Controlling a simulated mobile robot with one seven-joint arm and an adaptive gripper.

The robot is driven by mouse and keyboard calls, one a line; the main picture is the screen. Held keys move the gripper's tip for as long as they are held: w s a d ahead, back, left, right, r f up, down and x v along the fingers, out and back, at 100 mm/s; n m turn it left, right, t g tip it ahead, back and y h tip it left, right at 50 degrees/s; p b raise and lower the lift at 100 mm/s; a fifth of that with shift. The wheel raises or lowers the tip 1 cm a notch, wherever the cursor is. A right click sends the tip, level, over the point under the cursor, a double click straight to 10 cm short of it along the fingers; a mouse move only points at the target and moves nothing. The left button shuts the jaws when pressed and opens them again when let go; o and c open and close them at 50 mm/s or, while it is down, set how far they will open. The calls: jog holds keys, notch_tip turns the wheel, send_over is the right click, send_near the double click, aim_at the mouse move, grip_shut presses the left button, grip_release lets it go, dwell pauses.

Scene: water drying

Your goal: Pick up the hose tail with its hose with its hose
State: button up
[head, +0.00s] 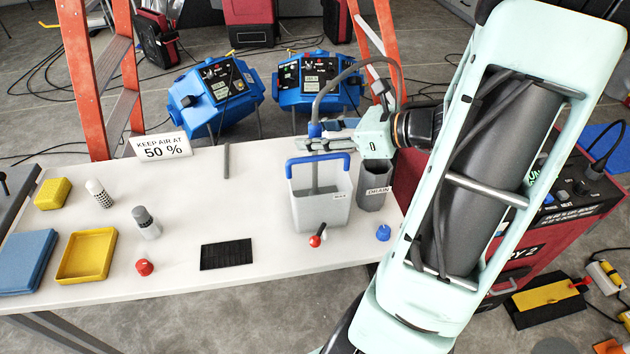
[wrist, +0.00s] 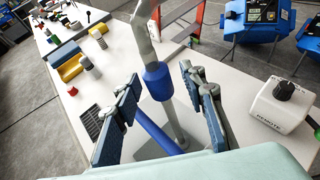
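The hose tail (head: 315,130) has a blue collar and a grey tube that runs down into a pale grey bucket (head: 333,212) with a blue handle. Its grey hose (head: 345,70) arches up from the collar and over towards my arm. My gripper (head: 318,145) reaches in from the right, level with the collar, above the bucket. In the wrist view the blue collar (wrist: 157,80) stands upright between my two fingers (wrist: 162,85), with a gap showing on each side. The fingers are open.
A white REMOTE box with a black knob (wrist: 283,105) is close to my right finger. A red-tipped valve (head: 316,240) and blue knob (head: 383,233) lie in front. The table's left-middle has free room.

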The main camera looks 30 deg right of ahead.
grip_shut()
dwell(0.3)
notch_tip(320, 180, up, 28)
jog(key=p, duration=0.3)
jog(key=shift+p, duration=0.35)
notch_tip(320, 180, up, 9)
jog(key=p, duration=0.9)
jog(key=shift+p, duration=0.35)
